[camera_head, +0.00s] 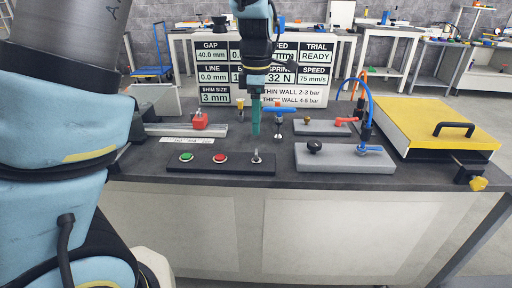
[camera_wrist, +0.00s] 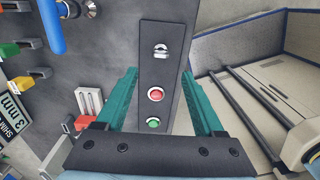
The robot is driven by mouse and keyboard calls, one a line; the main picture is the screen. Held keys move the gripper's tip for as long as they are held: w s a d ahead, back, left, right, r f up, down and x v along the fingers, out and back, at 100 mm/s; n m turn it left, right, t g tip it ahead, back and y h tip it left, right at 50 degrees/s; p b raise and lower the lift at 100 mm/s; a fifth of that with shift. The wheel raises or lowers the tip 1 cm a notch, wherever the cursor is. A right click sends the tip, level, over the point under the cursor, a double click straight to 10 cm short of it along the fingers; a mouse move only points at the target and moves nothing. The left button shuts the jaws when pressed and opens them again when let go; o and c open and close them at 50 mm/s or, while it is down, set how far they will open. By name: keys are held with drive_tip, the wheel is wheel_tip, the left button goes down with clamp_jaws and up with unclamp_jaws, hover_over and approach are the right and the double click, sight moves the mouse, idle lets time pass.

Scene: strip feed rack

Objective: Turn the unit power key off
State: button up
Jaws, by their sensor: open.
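The unit power key (camera_head: 257,156) is a small silver key switch at the right end of a dark control strip (camera_head: 232,168) near the bench's front edge. In the wrist view the key (camera_wrist: 160,50) sits at the strip's upper end, just beyond the line between my fingertips. I cannot tell its set position. My gripper (camera_head: 255,136) points down above the bench, behind the key in the head view. In the wrist view my gripper (camera_wrist: 160,70) has its two green fingers wide apart, with nothing between them but the strip below.
A red button (camera_head: 220,158) and a green button (camera_head: 187,157) share the strip. A blue-handled valve (camera_head: 285,109) stands close right of my gripper. A grey block with a black knob (camera_head: 314,147) lies right of the strip. A yellow-lidded box (camera_head: 430,120) is far right.

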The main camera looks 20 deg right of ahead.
sight(256, 151)
wheel_tip(256, 151, down, 9)
drive_tip(key=shift+f+p, duration=0.2)
drive_tip(key=shift+p, duration=0.3)
clamp_jaws()
idle(0.4)
